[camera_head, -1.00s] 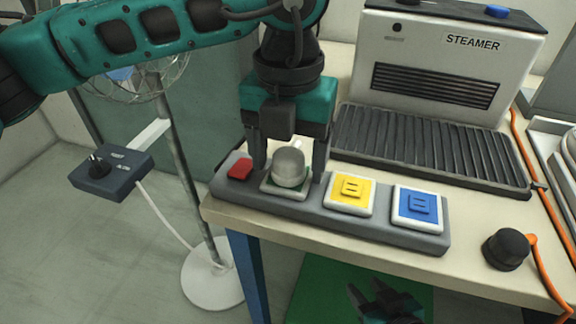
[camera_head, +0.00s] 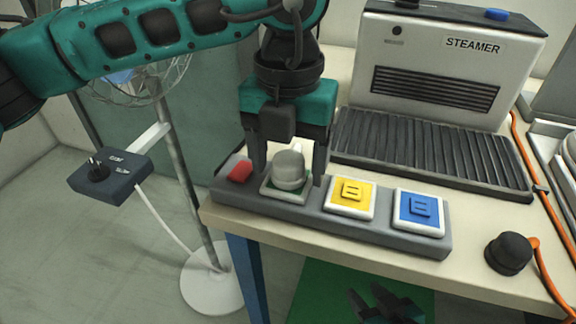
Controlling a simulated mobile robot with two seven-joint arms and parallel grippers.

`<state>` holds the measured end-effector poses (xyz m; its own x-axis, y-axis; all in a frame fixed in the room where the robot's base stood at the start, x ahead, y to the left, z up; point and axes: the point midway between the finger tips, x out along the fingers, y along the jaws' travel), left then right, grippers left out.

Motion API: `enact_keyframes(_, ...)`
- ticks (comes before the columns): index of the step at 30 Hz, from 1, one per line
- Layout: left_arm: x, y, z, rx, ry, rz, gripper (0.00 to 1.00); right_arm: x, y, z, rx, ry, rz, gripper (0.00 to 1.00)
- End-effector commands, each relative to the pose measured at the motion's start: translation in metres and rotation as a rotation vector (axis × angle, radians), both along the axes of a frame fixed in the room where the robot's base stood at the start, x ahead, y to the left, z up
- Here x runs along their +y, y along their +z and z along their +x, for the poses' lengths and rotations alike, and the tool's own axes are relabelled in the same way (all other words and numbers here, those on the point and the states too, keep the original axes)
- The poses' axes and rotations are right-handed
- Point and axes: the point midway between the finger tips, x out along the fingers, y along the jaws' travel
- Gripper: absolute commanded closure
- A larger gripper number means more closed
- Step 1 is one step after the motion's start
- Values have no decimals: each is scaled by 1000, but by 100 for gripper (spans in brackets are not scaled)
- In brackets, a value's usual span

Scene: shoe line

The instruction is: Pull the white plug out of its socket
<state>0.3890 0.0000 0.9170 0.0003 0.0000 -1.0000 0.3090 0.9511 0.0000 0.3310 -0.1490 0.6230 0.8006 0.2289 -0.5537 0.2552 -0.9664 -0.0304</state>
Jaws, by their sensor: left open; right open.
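The white plug (camera_head: 289,170) sits upright in the green-marked socket (camera_head: 270,194) of a grey power strip (camera_head: 385,231) on the table. My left gripper (camera_head: 289,180) is above the strip, pointing down, with one finger on each side of the plug. It is open; whether the fingers touch the plug I cannot tell. My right gripper (camera_head: 384,303) is low at the bottom edge of the picture, open and empty, over the green mat in front of the table.
A red switch (camera_head: 239,171) is left of the plug. A yellow socket (camera_head: 349,196) and a blue socket (camera_head: 419,211) are to its right. The steamer (camera_head: 430,75) stands behind. A black plug (camera_head: 508,252) with an orange cord lies at right. A fan with a control box (camera_head: 110,176) stands left.

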Motion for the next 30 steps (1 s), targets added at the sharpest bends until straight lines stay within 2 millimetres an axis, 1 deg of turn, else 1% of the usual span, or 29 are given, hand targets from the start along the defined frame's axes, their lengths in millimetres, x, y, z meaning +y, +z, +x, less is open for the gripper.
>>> enact_keyframes(7, 0, -1, 0, -1, 0, 0, 27, 0, -5, 0, 1, 0, 0, 57)
enact_keyframes(14, 0, 0, 0, 0, 0, 0, 27, 0, -4, 0, 1, 0, 0, 57)
enact_keyframes(30, 0, 0, 0, 0, 0, 0, 78, 0, -4, 0, 1, 0, 0, 57)
